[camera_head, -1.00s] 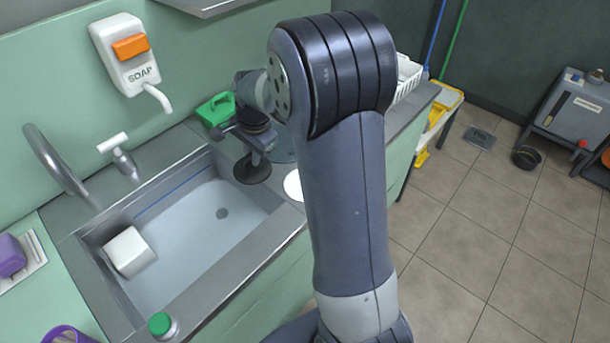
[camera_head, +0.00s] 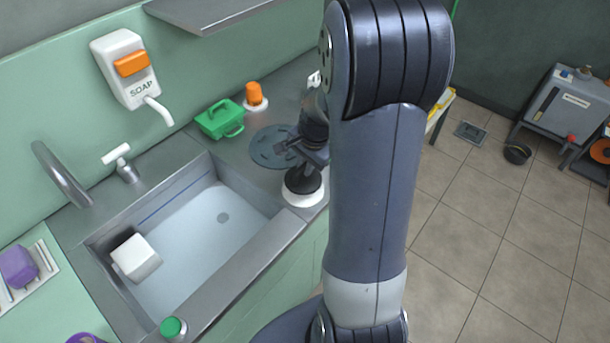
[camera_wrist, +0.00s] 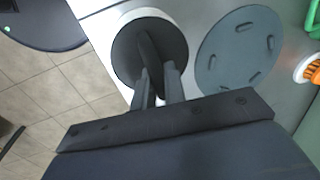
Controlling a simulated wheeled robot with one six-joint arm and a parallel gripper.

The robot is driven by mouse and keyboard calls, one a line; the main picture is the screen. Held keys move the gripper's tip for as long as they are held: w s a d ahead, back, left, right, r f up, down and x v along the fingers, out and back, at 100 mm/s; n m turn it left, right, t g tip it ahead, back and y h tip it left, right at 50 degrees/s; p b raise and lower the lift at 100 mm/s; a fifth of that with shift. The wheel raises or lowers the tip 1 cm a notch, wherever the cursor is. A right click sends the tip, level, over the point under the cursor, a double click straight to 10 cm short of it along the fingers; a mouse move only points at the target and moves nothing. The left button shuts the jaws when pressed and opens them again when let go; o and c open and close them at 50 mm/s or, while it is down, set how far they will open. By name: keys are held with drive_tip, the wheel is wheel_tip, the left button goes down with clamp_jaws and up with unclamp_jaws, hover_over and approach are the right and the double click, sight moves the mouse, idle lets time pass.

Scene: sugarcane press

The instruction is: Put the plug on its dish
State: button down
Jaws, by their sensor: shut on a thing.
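The black plug (camera_head: 304,183) is a round dark disc with an upright grip. It is over the white round dish (camera_head: 301,201) on the counter to the right of the sink. In the wrist view the plug's dark disc (camera_wrist: 127,55) lies within the dish's white rim (camera_wrist: 148,13). My gripper (camera_head: 312,160) is shut on the plug's grip from above, and its fingers show in the wrist view (camera_wrist: 158,80). I cannot tell whether the plug touches the dish or is just above it.
A flat grey slotted disc (camera_head: 268,147) lies beside the dish. A green basket (camera_head: 219,119) and an orange-topped item (camera_head: 255,98) stand behind it. The sink (camera_head: 200,235) holds a white block (camera_head: 135,258). A shelf (camera_head: 205,14) overhangs the back.

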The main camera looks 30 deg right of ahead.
sight(312, 181)
drive_tip(key=shift+f, duration=1.9)
drive_tip(key=shift+f, duration=0.2)
drive_tip(key=c, duration=1.5)
unclamp_jaws()
drive_tip(key=shift+o, duration=0.2)
drive_tip(key=shift+r, duration=0.15)
wheel_tip(312, 181, up, 12)
drive_tip(key=s, duration=0.2)
drive_tip(key=shift+d, duration=0.45)
drive_tip(key=shift+s, duration=0.1)
